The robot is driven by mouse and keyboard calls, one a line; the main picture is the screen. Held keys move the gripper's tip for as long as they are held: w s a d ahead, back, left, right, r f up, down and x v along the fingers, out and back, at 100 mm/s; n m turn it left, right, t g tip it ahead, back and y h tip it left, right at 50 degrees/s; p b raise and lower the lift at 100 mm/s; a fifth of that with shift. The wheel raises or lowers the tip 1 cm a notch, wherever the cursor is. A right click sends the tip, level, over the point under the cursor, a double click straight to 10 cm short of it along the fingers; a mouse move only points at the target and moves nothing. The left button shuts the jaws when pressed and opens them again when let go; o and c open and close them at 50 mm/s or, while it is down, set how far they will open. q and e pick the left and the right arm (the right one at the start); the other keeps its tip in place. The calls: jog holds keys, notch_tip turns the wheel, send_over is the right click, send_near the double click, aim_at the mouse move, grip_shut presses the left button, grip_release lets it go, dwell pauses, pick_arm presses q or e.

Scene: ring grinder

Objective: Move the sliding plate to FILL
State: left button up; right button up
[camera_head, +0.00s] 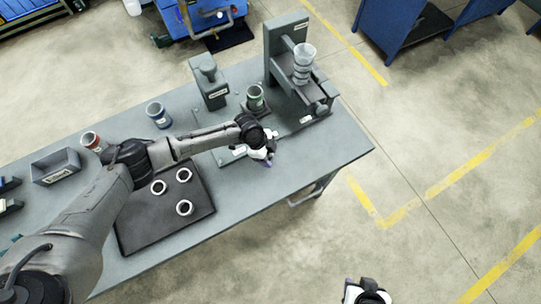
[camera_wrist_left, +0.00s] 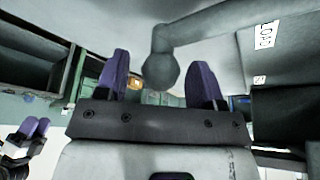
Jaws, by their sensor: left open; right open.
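The grey grinder (camera_head: 285,62) stands at the table's far right end, with a clear ringed cup (camera_head: 303,62) on top. A dark plate at its base (camera_head: 296,92) may be the sliding plate; I cannot be sure. My left gripper (camera_head: 266,152) is open over the table in front of it. In the left wrist view, a grey round knob (camera_wrist_left: 160,71) on a bent handle lies between the spread purple fingers, with no visible grip. A LOAD label (camera_wrist_left: 265,35) shows beside it; I cannot read a FILL label. My right gripper (camera_head: 366,293) is off the table, at the bottom edge.
A dark mat (camera_head: 140,230) with several white rings lies at the table's front left. A grey device (camera_head: 209,82) and a grey bin (camera_head: 55,166) stand nearby. The table's right front is clear.

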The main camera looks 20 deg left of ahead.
pick_arm(q)
jog(key=shift+x, duration=0.8)
pick_arm(e)
jog(key=shift+d, duration=0.1)
pick_arm(q)
jog(key=shift+c, duration=0.2)
